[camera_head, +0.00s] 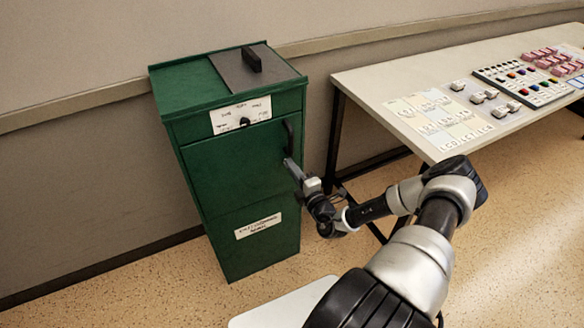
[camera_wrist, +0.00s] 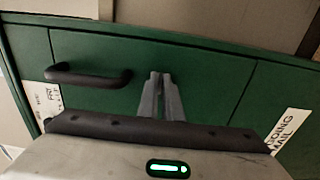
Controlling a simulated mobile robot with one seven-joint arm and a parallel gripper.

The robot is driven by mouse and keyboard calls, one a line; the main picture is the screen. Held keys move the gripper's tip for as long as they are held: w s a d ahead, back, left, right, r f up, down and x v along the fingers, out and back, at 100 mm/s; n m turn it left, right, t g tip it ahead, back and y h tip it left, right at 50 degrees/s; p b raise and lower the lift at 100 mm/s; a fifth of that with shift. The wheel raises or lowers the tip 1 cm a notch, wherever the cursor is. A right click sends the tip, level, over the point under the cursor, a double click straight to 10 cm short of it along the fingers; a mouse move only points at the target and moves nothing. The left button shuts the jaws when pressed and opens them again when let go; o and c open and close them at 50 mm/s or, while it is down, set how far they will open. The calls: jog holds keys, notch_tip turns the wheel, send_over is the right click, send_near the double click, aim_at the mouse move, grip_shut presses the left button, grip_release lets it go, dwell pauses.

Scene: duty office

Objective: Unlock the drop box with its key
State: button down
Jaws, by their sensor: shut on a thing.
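The drop box (camera_head: 215,190) is a tall green cabinet against the wall. A white label plate (camera_head: 226,118) with a small dark round fitting (camera_head: 245,122) sits on its upper front. A dark handle (camera_head: 288,138) is on its front at right; it also shows in the wrist view (camera_wrist: 90,77). My gripper (camera_head: 290,163) is in front of the box, just below the handle. In the wrist view its fingers (camera_wrist: 160,90) are close together, pointing at the green front. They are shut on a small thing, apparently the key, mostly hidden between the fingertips. Contact with the box is unclear.
A table (camera_head: 385,75) stands right of the box, with labelled cards (camera_head: 435,115), several small grey items (camera_head: 478,97) and a panel of coloured buttons (camera_head: 520,82). Its dark legs are close to my arm. A flap with a black grip (camera_head: 252,60) tops the box. Floor at left is clear.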

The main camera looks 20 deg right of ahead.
dwell(0.4)
jog(key=c, duration=1.9)
grip_release()
jog(key=shift+c, duration=0.2)
jog(key=s+p, duration=0.1)
jog(key=s, duration=1.6)
jog(key=shift+s+d+p, duration=0.2)
jog(key=shift+d+p, duration=0.1)
